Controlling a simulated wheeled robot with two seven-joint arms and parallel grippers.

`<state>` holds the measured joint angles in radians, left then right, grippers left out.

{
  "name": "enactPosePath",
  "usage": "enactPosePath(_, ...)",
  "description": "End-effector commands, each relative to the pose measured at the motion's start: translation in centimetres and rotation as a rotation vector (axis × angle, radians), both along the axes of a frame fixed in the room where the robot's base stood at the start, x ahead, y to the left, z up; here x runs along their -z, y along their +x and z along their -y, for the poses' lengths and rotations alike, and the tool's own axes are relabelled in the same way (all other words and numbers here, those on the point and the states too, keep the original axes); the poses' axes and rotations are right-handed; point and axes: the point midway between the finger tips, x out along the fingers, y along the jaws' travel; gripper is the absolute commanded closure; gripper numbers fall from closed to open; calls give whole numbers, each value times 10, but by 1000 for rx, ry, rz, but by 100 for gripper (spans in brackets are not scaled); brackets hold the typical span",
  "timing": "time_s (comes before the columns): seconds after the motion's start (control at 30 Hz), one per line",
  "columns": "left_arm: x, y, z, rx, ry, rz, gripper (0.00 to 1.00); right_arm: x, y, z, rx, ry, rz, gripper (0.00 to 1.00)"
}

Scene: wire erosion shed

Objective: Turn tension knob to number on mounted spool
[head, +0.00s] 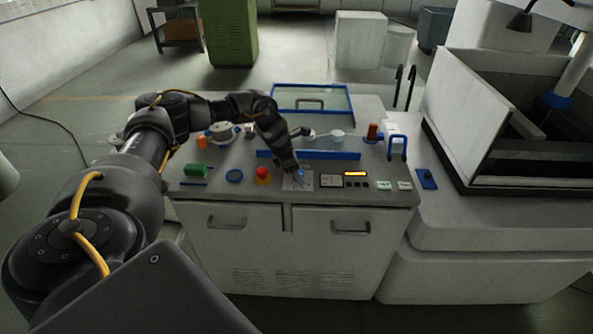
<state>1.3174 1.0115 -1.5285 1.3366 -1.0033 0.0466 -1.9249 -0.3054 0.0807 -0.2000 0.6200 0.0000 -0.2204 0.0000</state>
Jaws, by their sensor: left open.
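My left arm reaches in from the left, over the grey cabinet top (330,172). My left gripper (297,181) points down at a pale plate (291,187) near the front edge and is open. A small blue part, likely the tension knob (301,174), shows at its fingertips; whether they touch it I cannot tell. An orange-brown spool (372,131) stands at the back right of the top. A round pale disc (222,131) and an orange cylinder (202,141) are at the left. Which spool is the mounted one, and any number, I cannot make out. My right gripper is out of view.
A blue bar (330,155) runs behind. A blue handle (398,142) and large machine (470,110) stand right.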

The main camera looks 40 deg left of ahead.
Motion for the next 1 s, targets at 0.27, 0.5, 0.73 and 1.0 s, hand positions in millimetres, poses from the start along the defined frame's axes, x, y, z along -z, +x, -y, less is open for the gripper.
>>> enactPosePath(0.27,0,0,0,-1,0,0,72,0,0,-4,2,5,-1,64)
enactPosePath(0.5,-1,0,0,-3,-1,1,89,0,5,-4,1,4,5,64)
enactPosePath(0.73,-1,0,1,-60,-1,2,89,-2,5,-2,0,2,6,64)
enactPosePath(1.0,-2,-1,3,-243,-2,2,89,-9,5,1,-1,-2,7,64)
